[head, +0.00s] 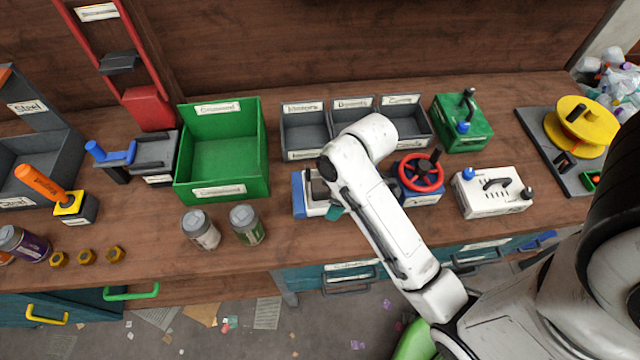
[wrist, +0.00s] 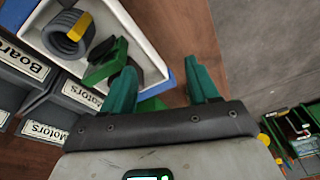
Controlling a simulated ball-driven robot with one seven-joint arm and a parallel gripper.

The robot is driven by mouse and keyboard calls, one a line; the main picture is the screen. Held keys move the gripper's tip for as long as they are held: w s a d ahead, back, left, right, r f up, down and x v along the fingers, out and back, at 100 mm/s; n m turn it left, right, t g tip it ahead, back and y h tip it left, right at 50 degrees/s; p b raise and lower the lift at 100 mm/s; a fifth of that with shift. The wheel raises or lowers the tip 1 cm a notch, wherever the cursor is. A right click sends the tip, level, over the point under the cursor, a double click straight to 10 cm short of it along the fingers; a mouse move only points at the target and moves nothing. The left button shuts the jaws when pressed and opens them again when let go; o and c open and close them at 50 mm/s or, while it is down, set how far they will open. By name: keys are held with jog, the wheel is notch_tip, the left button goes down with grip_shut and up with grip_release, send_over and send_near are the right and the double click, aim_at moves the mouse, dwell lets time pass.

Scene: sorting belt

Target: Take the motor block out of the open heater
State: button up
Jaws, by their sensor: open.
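The open heater is a white box on a blue base (head: 299,196), partly hidden by my arm in the head view. In the wrist view its white wall (wrist: 139,32) surrounds a dark grey coil with a yellow band (wrist: 68,32) and a green and dark part (wrist: 105,65). That part may be the motor block; I cannot tell for sure. My gripper (wrist: 160,72) is open with teal fingers. Its left finger overlaps the heater's near corner in that view, and its right finger is over bare table. Nothing shows held between them. One fingertip shows beside the heater in the head view (head: 335,212).
Grey labelled bins (head: 304,133) stand behind the heater, and a green bin (head: 222,192) to its left. Two cans (head: 200,230) stand front left. A red-wheeled blue device (head: 421,172) and a white device (head: 494,193) are to the right.

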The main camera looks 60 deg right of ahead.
aim_at(320, 184)
jog(key=w+d+r+n+t+y+p, duration=0.1)
jog(key=w+d+r+n, duration=0.3)
jog(key=d+r, duration=0.15)
jog(key=shift+d+b+x, duration=0.15)
jog(key=shift+x, duration=1.7)
jog(key=shift+d+b+x, duration=0.15)
jog(key=shift+b+x, duration=0.05)
jog(key=shift+x, duration=1.6)
jog(key=shift+d+b+x, duration=0.15)
jog(key=shift+x, duration=1.7)
jog(key=shift+s+f, duration=0.1)
jog(key=shift+c, duration=0.3)
jog(key=shift+t, duration=0.3)
jog(key=c, duration=0.8)
jog(key=shift+c, duration=0.5)
